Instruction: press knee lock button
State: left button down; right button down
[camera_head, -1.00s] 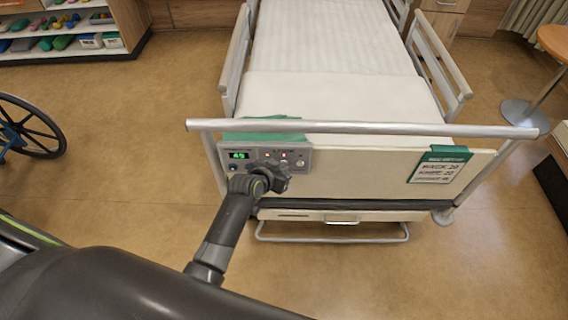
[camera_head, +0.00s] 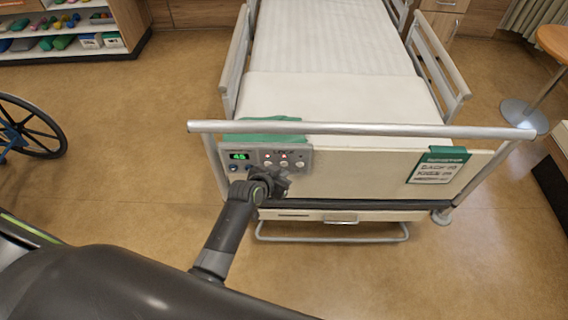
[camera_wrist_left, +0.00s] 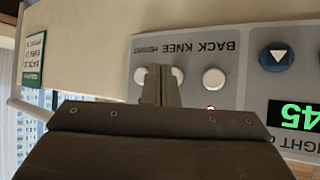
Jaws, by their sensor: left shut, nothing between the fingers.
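The control panel (camera_head: 255,158) is fixed on the bed's footboard and its green display reads 45. In the left wrist view the panel (camera_wrist_left: 245,55) appears upside down, with BACK, KNEE and HEIGHT labels beside a row of round white buttons. The back button (camera_wrist_left: 213,78) is clear. The knee button (camera_wrist_left: 179,79) is partly covered by my fingers, and so is the height button (camera_wrist_left: 140,73). A small red light (camera_wrist_left: 211,108) is lit near the back button. My left gripper (camera_head: 281,186) is shut and empty, just in front of the panel's lower edge; contact cannot be told.
The bed rail (camera_head: 350,128) runs across above the panel. A green-topped card (camera_head: 439,165) hangs on the footboard at right. A wheelchair wheel (camera_head: 28,128) is at left, and a round table (camera_head: 553,42) stands at far right. Floor beside the bed is clear.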

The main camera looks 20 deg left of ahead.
pick_arm(q)
jog(key=shift+s, duration=0.1)
jog(key=shift+s+d+p, duration=0.25)
jog(key=shift+s+p, duration=0.15)
jog(key=shift+s, duration=0.35)
jog(key=shift+s+d+p, duration=0.2)
jog(key=shift+s+p, duration=0.15)
jog(key=shift+s, duration=0.45)
jog(key=shift+s+d+p, duration=0.25)
jog(key=shift+s+p, duration=0.15)
jog(key=shift+s, duration=0.35)
